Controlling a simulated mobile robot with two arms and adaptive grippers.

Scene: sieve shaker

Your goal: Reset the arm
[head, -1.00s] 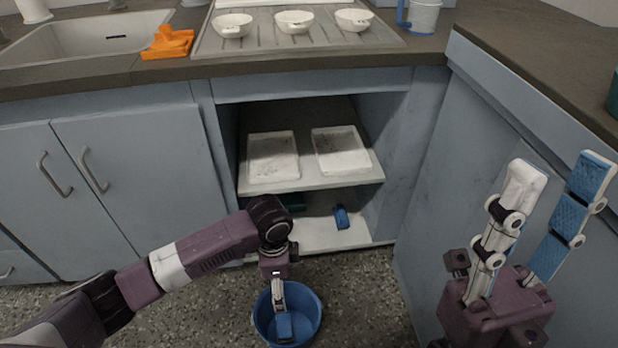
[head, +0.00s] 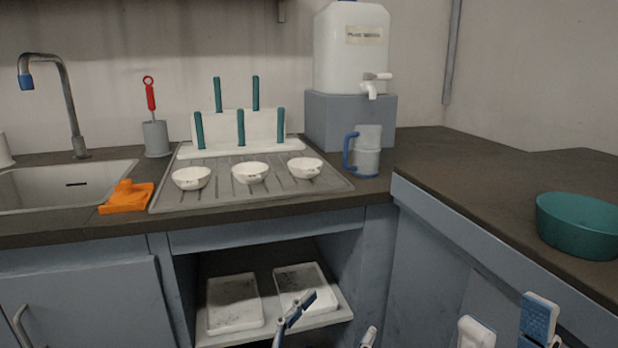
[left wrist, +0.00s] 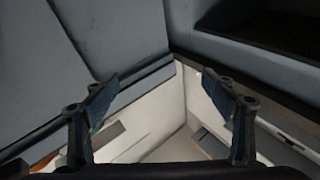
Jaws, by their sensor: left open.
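My left gripper (head: 333,322) shows at the bottom of the head view, in front of the open cabinet under the counter. Its two fingers are spread apart. In the left wrist view (left wrist: 163,97) the fingers are also wide apart with nothing between them. My right gripper (head: 508,326) is at the bottom right, in front of the right-hand cabinet. Its fingers are apart and nothing shows between them. Most of both arms is below the picture.
The cabinet shelf holds two white trays (head: 234,302) (head: 300,285).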

